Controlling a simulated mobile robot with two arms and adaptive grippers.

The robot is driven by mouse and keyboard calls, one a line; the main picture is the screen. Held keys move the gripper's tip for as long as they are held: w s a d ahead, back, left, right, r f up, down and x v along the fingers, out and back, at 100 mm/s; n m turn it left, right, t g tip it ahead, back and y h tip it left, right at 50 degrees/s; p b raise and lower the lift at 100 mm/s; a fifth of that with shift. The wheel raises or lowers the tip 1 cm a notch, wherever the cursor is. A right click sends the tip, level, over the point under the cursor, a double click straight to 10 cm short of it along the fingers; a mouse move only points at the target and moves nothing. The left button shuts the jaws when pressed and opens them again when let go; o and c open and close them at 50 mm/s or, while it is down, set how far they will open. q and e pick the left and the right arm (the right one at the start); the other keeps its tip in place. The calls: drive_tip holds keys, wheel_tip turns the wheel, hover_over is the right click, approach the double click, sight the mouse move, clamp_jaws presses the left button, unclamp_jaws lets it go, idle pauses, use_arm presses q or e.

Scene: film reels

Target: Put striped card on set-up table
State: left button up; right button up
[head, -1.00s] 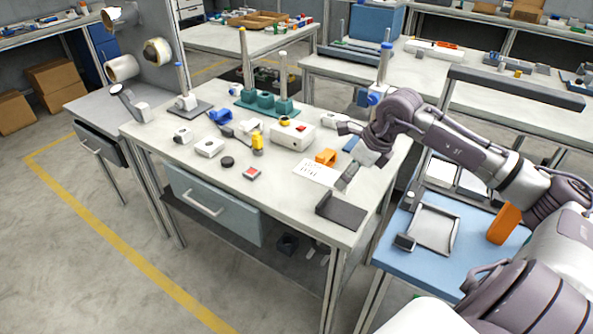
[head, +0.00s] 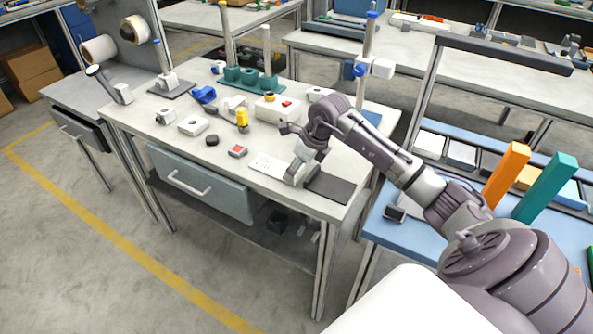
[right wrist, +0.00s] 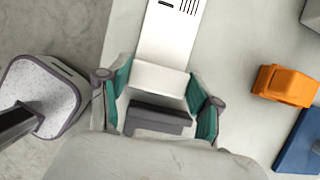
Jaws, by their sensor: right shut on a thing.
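The striped card (head: 268,163) is white with dark marks and lies at or just above the pale-topped table (head: 130,119), near its front edge. My right gripper (head: 291,179) is at the card's right end. In the right wrist view, black stripes show at the far end of the card (right wrist: 170,35). Its near end lies between the two teal-padded fingers of my right gripper (right wrist: 160,90), which is shut on it. I cannot tell whether the card touches the table. No label shows which table is the set-up table. My left gripper is not in view.
A dark grey flat piece (head: 330,185) lies right of my gripper. An orange part (right wrist: 285,85) and a blue piece (right wrist: 300,140) are beyond it. A blue table (head: 385,229) with trays stands right.

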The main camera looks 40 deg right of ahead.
drive_tip(key=o, duration=1.2)
drive_tip(key=shift+r, duration=0.1)
drive_tip(key=shift+s+r, duration=0.1)
drive_tip(key=shift+r, duration=0.05)
drive_tip(key=v, duration=1.1)
drive_tip(key=shift+r+b, duration=0.3)
drive_tip(key=shift+r, duration=0.05)
drive_tip(key=shift+s+a, duration=0.1)
